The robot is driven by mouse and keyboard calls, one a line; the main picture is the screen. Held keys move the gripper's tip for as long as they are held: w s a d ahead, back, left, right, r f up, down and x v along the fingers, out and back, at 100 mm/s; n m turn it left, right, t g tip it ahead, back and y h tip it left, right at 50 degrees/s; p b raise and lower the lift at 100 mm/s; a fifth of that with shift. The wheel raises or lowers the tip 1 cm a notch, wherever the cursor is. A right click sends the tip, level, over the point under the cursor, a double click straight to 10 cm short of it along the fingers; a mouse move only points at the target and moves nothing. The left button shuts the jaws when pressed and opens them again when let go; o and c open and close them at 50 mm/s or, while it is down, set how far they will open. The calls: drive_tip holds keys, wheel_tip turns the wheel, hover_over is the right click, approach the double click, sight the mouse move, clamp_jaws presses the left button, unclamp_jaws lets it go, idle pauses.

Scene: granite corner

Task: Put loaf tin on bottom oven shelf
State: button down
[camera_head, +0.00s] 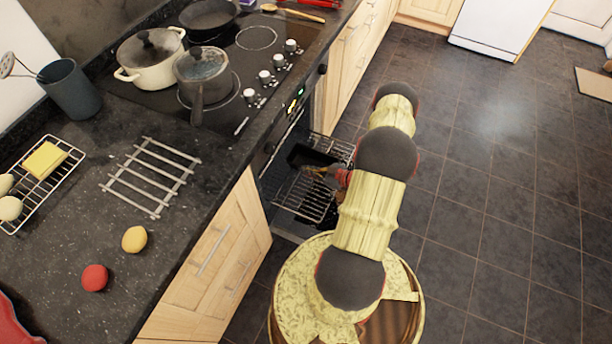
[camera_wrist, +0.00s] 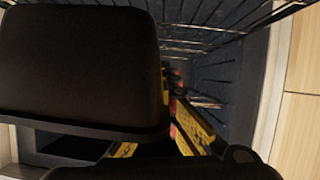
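The loaf tin (camera_wrist: 80,65) is dark and fills the left of the wrist view, very near the camera, with its rim along the lower side. In the head view it is a dark shape (camera_head: 308,156) at the oven opening, over the wire shelves. My gripper (camera_wrist: 172,90) has yellow fingers that close together at the tin's right edge. The tin hides part of the left finger. My gripper also shows in the head view (camera_head: 326,172), beside the tin. The oven's wire shelf (camera_head: 305,198) is visible below the tin. I cannot tell whether the tin touches a shelf.
The oven sits under the hob (camera_head: 235,65), which carries a cream pot (camera_head: 150,72), a grey saucepan (camera_head: 202,78) and a frying pan (camera_head: 208,14). A wire trivet (camera_head: 150,176) lies on the counter. Wooden cabinet fronts (camera_head: 215,262) flank the oven.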

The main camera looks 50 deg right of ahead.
sight(312, 164)
drive_tip(key=shift+w+d+f+b, duration=0.25)
drive_tip(key=shift+w+d+f, duration=0.1)
drive_tip(key=shift+f, duration=0.25)
drive_tip(key=shift+w+d+f+b, duration=0.2)
drive_tip(key=shift+w+d+f, duration=0.15)
drive_tip(key=shift+f, duration=0.2)
wheel_tip(312, 164, down, 3)
drive_tip(key=shift+w+f+b, duration=0.1)
drive_tip(key=shift+f+b, duration=0.05)
drive_tip(key=shift+b, duration=0.9)
drive_tip(key=c, duration=2.6)
unclamp_jaws()
drive_tip(key=o, duration=0.3)
drive_tip(key=shift+o, duration=1.3)
